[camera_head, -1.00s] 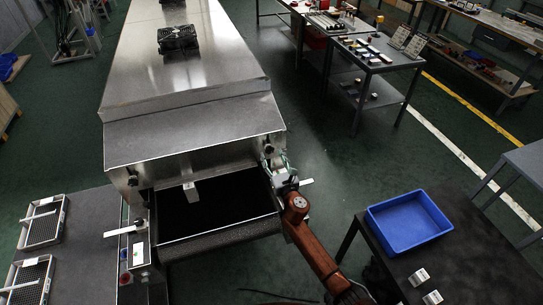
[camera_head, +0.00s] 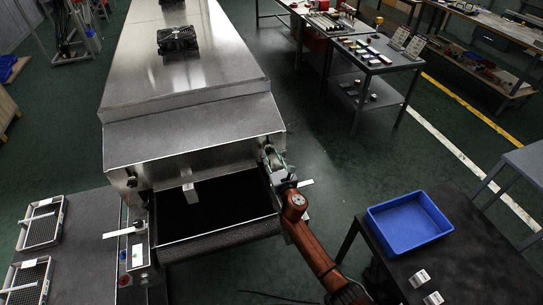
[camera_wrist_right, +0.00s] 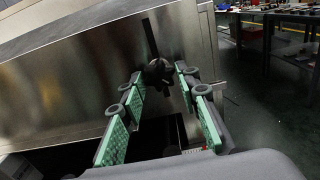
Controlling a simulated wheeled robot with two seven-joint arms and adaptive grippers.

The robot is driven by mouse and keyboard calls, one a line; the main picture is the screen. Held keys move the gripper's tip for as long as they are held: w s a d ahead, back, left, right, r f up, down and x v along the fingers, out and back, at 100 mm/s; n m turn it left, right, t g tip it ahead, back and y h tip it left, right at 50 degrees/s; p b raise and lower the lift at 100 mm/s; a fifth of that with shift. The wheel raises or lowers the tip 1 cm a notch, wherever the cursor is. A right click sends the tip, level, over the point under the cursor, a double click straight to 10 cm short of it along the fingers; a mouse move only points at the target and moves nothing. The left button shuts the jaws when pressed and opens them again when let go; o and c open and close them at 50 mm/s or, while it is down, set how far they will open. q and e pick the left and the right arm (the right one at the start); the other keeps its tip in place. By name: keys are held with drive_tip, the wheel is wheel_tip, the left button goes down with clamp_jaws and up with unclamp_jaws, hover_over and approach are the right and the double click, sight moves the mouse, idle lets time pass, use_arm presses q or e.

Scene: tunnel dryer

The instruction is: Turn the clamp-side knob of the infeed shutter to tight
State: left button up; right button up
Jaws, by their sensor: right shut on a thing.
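A black knob (camera_wrist_right: 157,72) with a dark stem shows on the steel face in the right wrist view. My right gripper (camera_wrist_right: 161,78) has its green-padded fingers on both sides of this knob and is shut on it. In the head view my right gripper (camera_head: 272,158) is at the shutter's right end and mostly covers the knob there. Another dark knob (camera_head: 131,181) sits at the shutter's left end. I cannot read how tight either knob is. My left gripper is not in view.
The infeed belt (camera_head: 215,240) lies below the shutter, with white bars (camera_head: 118,232) at its sides. Wire trays (camera_head: 40,222) rest on the left table. A blue bin (camera_head: 408,222) stands on the dark right table.

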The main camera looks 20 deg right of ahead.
drive_tip(key=shift+m, duration=0.3)
drive_tip(key=shift+c, duration=0.5)
drive_tip(key=m, duration=0.3)
drive_tip(key=shift+f, duration=0.1)
drive_tip(key=m, duration=0.3)
drive_tip(key=shift+m+b, duration=0.3)
drive_tip(key=m, duration=0.3)
drive_tip(key=shift+a+m, duration=0.1)
drive_tip(key=shift+m, duration=0.2)
drive_tip(key=m, duration=0.3)
drive_tip(key=shift+m, duration=0.3)
drive_tip(key=m, duration=0.2)
drive_tip(key=shift+m, duration=0.4)
drive_tip(key=m, duration=0.1)
drive_tip(key=m+p, duration=0.1)
drive_tip(key=m, duration=0.1)
drive_tip(key=shift+r+m, duration=0.2)
drive_tip(key=shift+m, duration=0.1)
drive_tip(key=m+p, duration=0.1)
drive_tip(key=m, duration=0.5)
drive_tip(key=shift+p, duration=0.4)
